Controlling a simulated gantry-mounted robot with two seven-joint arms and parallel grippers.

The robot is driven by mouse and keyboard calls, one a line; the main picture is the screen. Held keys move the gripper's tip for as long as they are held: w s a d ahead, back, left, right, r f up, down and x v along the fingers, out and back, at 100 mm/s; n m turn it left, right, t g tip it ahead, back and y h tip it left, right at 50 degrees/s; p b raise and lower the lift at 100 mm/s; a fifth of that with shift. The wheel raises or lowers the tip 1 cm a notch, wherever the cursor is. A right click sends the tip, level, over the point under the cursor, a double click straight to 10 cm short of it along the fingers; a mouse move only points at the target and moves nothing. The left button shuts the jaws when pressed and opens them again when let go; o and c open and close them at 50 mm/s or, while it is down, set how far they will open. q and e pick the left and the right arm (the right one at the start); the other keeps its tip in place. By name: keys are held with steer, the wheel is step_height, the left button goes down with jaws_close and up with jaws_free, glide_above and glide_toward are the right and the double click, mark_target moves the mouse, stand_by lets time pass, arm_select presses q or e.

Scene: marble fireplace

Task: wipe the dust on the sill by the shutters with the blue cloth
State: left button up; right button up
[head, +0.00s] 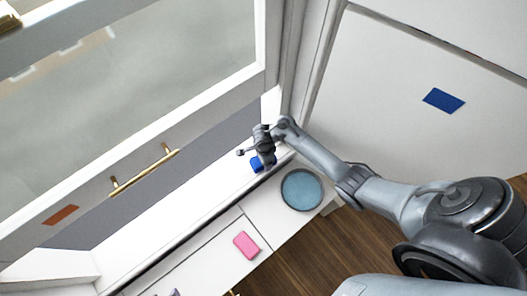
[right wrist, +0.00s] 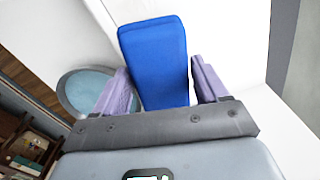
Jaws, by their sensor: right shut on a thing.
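My right gripper (head: 262,150) is over the right-hand end of the white sill (head: 165,215). It is shut on the blue cloth (head: 256,164), a thick blue pad. In the right wrist view the cloth (right wrist: 154,62) sticks out between the two purple fingers (right wrist: 160,88). The cloth is at the sill; whether it touches the surface is unclear. I cannot make out any dust on the sill. No part that is clearly my left gripper shows.
A round basin (head: 301,190) with blue inside stands on the white surface beside the sill. A pink block (head: 246,246) lies on that lower surface. A brass handle (head: 145,170) sticks out from the framed panel behind the sill. Wooden floor (head: 300,250) lies below.

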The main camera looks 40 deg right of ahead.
mark_target(257, 164)
steer(key=shift+f+b, duration=0.3)
steer(key=shift+f, duration=0.3)
steer(key=shift+a, duration=0.1)
steer(key=shift+a+r+p, duration=0.15)
steer(key=shift+a+p, duration=0.5)
steer(key=shift+a, duration=0.25)
steer(key=shift+w+a, duration=0.1)
steer(key=shift+a, duration=0.55)
steer(key=shift+w+a+f+p, duration=0.1)
steer(key=shift+a+p, duration=0.25)
steer(key=shift+a, duration=0.5)
steer(key=shift+w+a+f+p, duration=0.1)
steer(key=shift+a+p, duration=0.2)
steer(key=shift+a, duration=0.55)
steer(key=shift+a+p, duration=0.3)
steer(key=shift+a, duration=1.65)
steer(key=shift+w+a+r+p, duration=0.15)
steer(key=shift+a+p, duration=0.2)
steer(key=shift+a, duration=1.2)
